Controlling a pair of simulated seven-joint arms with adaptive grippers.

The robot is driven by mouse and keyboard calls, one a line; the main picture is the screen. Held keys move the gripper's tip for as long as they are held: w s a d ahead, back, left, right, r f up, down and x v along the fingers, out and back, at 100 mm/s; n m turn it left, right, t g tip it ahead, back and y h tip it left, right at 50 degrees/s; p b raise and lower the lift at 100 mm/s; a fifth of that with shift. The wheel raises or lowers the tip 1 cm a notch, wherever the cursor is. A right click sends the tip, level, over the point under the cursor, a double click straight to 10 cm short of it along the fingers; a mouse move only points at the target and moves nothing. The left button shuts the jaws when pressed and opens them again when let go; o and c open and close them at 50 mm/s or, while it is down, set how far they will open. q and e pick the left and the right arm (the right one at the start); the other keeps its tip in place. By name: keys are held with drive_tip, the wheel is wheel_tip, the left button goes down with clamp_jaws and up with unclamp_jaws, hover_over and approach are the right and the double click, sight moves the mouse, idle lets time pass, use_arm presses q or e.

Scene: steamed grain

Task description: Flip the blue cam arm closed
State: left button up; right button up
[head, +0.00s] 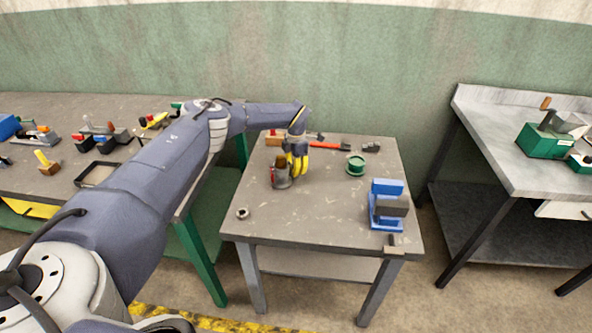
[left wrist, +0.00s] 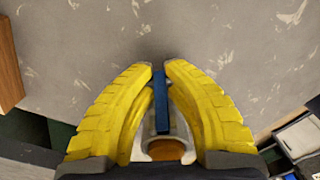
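In the head view a small grey device (head: 281,182) with a brown top stands on the middle table, and my left gripper (head: 296,165) is low beside it, partly overlapping it. In the left wrist view a narrow blue bar (left wrist: 161,105), which looks like the blue cam arm, lies between the yellow fingertips of my left gripper (left wrist: 161,68). The fingers are closed in and the bar fills the gap at the tips. A round orange-brown part (left wrist: 167,149) on a pale body sits below the bar. The blue bar cannot be made out in the head view. My right gripper is out of view.
On the middle table are a green spool (head: 356,165), a blue-and-grey fixture (head: 387,205), a red-handled tool (head: 330,146) and a small metal ring (head: 242,213). The table's front middle is clear. Benches with clutter stand left and right.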

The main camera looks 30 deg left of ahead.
use_arm(q)
drive_tip(key=o, duration=0.5)
wheel_tip(320, 180, up, 12)
idle(0.6)
